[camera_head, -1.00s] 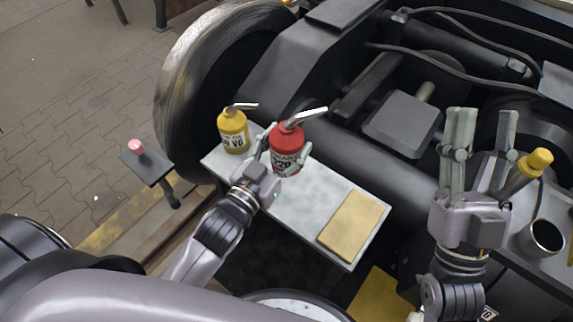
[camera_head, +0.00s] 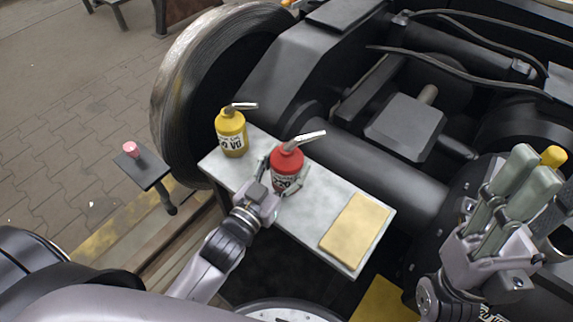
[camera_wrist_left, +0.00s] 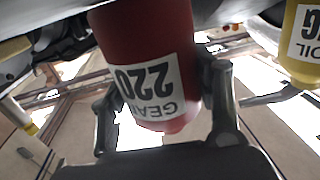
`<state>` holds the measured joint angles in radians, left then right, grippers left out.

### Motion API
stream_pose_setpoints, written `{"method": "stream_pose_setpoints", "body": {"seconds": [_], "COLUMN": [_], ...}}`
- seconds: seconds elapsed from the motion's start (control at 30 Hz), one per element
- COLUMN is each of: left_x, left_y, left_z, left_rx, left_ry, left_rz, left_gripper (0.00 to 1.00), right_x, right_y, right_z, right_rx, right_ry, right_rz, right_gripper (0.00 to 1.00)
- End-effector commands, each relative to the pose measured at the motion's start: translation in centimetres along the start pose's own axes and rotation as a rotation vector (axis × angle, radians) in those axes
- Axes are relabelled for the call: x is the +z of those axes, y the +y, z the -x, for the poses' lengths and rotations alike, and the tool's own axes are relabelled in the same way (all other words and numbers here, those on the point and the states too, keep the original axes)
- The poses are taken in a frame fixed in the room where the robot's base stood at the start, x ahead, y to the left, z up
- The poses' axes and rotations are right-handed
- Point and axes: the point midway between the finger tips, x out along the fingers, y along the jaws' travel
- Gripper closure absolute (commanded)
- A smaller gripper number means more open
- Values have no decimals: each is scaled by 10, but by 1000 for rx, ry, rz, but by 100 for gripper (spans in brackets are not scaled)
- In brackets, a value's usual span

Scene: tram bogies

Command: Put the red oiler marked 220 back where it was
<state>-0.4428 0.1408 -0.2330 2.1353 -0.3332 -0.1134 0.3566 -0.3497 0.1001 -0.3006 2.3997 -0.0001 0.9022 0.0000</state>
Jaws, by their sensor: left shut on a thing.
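The red oiler (camera_head: 287,165) has a pale spout and a label reading 220. It is upright over the grey shelf (camera_head: 312,222), and I cannot tell whether its base touches. My left gripper (camera_head: 284,184) is shut around its body, one finger on each side. In the left wrist view the red oiler (camera_wrist_left: 150,60) stands between the fingers, with its label upside down and its base out of frame. My right gripper (camera_head: 532,172) is open and empty at the right, fingers pointing up.
A yellow oiler (camera_head: 231,138) stands left of the red one on the shelf. A tan pad (camera_head: 355,228) lies at the shelf's right end. The large wheel (camera_head: 185,100) and dark bogie frame rise behind. A small stand (camera_head: 142,170) with a pink item is at the left.

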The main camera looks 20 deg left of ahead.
Motion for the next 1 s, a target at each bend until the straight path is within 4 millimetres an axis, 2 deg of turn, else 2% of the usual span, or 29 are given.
{"method": "stream_pose_setpoints", "body": {"seconds": [0.2, 0.23, 0.5, 0.9, 1.0], "left_x": [1, 3, 3, -2, 0], "left_y": [0, 0, 0, 0, 0], "left_z": [0, 0, 0, 0, 10], "left_rx": [0, 0, 0, 1, -1], "left_ry": [3, -1, -1, 1, -5], "left_rz": [0, 0, -1, -1, 0], "left_gripper": [87, 42, 24, 23, 23], "right_x": [0, 0, 0, 0, 0], "right_y": [0, 0, 0, 0, 0], "right_z": [0, 1, 0, -1, -4], "right_rx": [0, 0, 0, 0, 0], "right_ry": [-1, -1, -2, -2, -3], "right_rz": [0, 0, 0, 0, 0], "right_gripper": [60, 60, 60, 60, 60]}}
